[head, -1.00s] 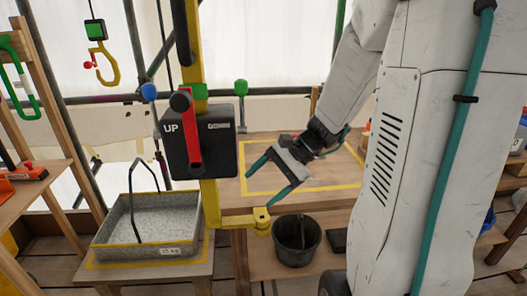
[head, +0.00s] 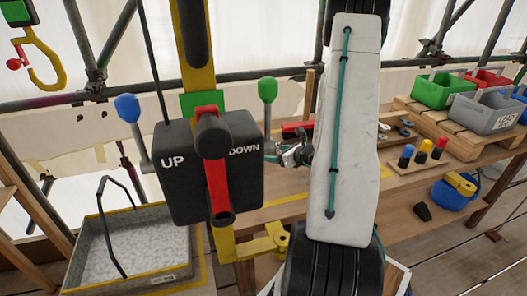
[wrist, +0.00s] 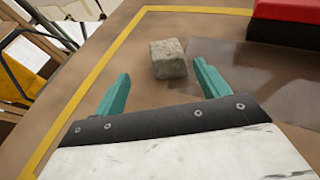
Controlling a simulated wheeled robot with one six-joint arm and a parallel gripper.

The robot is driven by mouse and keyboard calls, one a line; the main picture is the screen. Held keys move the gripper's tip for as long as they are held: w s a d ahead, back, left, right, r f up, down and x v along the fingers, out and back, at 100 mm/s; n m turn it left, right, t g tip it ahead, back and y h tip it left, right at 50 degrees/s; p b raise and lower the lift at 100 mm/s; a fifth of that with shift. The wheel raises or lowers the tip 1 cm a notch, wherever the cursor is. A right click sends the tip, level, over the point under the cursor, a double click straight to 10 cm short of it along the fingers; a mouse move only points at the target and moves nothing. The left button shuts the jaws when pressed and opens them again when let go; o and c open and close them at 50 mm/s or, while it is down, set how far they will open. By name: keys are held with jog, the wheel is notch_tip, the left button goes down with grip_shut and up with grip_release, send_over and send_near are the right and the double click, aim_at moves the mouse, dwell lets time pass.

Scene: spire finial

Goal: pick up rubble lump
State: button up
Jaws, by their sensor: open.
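The rubble lump (wrist: 168,58) is a small, rough, grey-beige block. It lies on the brown bench top inside a yellow line, in the wrist view. My gripper (wrist: 161,73) is open, with its two teal fingers apart. The lump shows just beyond the gap between the fingertips, closer to the right one, and nothing is held. In the head view my gripper (head: 276,158) is partly hidden by my arm and the lever box. I cannot make out the lump there.
A red and black object (wrist: 285,22) lies on the bench right of the lump. The black lever box (head: 180,178) stands in front of the bench. A grey tray (head: 150,245) is at the left. Coloured bins (head: 445,90) and pegs (head: 422,152) are at the right.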

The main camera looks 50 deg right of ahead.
aim_at(273, 152)
jog(key=shift+w+d+f, duration=0.25)
jog(key=shift+d+f, duration=0.05)
jog(key=shift+d, duration=0.3)
jog(key=x, duration=0.4)
jog(key=shift+w, duration=0.1)
jog(key=c, duration=1.2)
